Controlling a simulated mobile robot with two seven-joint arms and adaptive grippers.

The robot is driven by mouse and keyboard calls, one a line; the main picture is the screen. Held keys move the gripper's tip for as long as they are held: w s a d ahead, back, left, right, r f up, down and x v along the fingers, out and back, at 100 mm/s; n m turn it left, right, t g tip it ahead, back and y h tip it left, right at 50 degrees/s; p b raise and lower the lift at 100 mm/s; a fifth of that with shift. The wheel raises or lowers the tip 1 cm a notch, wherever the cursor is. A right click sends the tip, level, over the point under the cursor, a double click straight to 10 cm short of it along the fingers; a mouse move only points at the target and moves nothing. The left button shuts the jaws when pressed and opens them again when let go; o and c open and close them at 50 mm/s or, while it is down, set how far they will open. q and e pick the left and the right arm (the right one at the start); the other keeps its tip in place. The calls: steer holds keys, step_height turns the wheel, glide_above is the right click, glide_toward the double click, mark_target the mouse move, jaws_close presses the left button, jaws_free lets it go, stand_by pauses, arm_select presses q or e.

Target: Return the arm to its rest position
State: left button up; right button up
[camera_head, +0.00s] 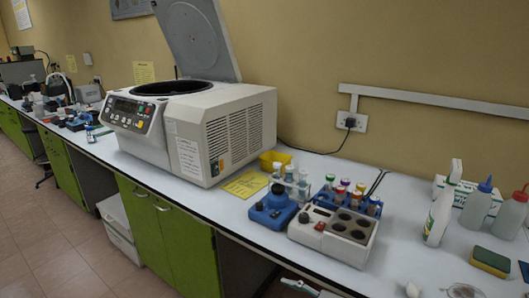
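A spray bottle (440,212), a blue-tipped bottle (477,207), a red-tipped bottle (511,214) and a yellow-green sponge (491,262) are at the right. A wall socket (352,121) has a cable plugged in. Counter between the block and spray bottle is clear.

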steer(key=s+d+f+m+h, duration=0.3)
steer(key=s+d+f+m, duration=0.2)
steer(key=f, duration=0.5)
steer(key=s+d+f+m+t+h, duration=0.1)
steer(key=s+d+f+m+h, duration=0.2)
steer(key=s+d+f, duration=0.6)
steer(key=shift+s+d+f+m, duration=0.4)
steer(key=shift+s+d+m, duration=0.25)
steer(key=shift+s+m, duration=0.35)
